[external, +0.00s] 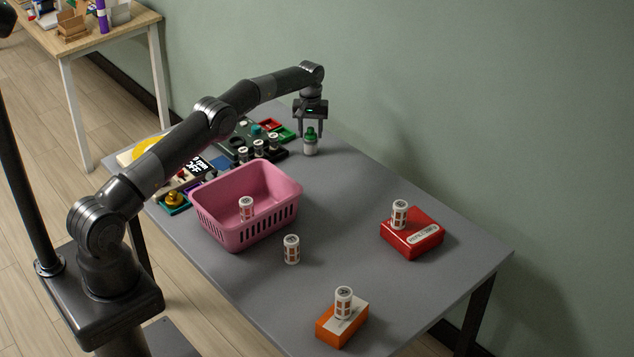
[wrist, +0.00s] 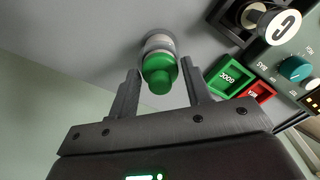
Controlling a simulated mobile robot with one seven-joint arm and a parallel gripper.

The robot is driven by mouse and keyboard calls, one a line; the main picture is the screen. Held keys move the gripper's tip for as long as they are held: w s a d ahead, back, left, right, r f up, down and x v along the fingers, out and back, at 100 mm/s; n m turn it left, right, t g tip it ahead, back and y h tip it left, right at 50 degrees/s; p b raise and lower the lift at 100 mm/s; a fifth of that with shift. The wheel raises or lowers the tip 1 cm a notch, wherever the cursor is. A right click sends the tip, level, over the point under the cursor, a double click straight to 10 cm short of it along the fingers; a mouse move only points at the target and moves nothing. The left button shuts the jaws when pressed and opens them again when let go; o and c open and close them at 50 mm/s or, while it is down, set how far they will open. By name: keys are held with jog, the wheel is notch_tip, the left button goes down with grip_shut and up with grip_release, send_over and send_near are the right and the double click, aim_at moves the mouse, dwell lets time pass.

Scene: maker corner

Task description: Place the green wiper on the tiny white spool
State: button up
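A green-topped piece, which I take for the green wiper (external: 310,134), stands upright at the table's far side. Below the green is a white, grey-banded cylinder (external: 310,149); I cannot tell whether it is part of the same piece or a separate spool. In the wrist view the green top (wrist: 159,71) points at the camera, between my fingers. My gripper (external: 311,131) is open above and around the green top, with gaps at both sides. White spool-like cylinders stand on the table (external: 291,249), the red box (external: 399,214) and the orange box (external: 343,302).
A pink basket (external: 232,238) holding another white cylinder (external: 246,208) stands mid-table. A dark panel with knobs and green and red trays (wrist: 230,77) lies close beside my gripper. The table's right side between the red box (external: 413,241) and wall is clear.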

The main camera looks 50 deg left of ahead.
aim_at(311, 128)
jog(key=shift+o, duration=1.3)
jog(key=shift+r, duration=0.1)
notch_tip(311, 128, up, 8)
jog(key=shift+r, duration=0.1)
jog(key=s+d+r+m+t, duration=0.15)
jog(key=s+r, duration=0.25)
jog(key=r, duration=0.4)
jog(key=s+d+r+m, duration=0.1)
jog(key=s+d+r, duration=0.2)
jog(key=s+r, duration=0.35)
jog(key=s+d+r+m+t, duration=0.1)
jog(key=s+d+r, duration=0.15)
jog(key=r, duration=0.65)
jog(key=s+d+r+m+t, duration=0.1)
jog(key=s+d+r, duration=0.15)
jog(key=s, duration=0.65)
jog(key=s+d+r+m, duration=0.1)
jog(key=s+r, duration=0.2)
jog(key=s, duration=0.5)
jog(key=s+d+f+m+t, duration=0.1)
jog(key=s+f, duration=0.4)
jog(key=s, duration=0.8)
jog(key=s+d+f+m+t, duration=0.1)
jog(key=s+f, duration=0.4)
jog(key=s, duration=0.8)
jog(key=shift+d+f+m, duration=0.15)
jog(key=shift+d+m, duration=0.6)
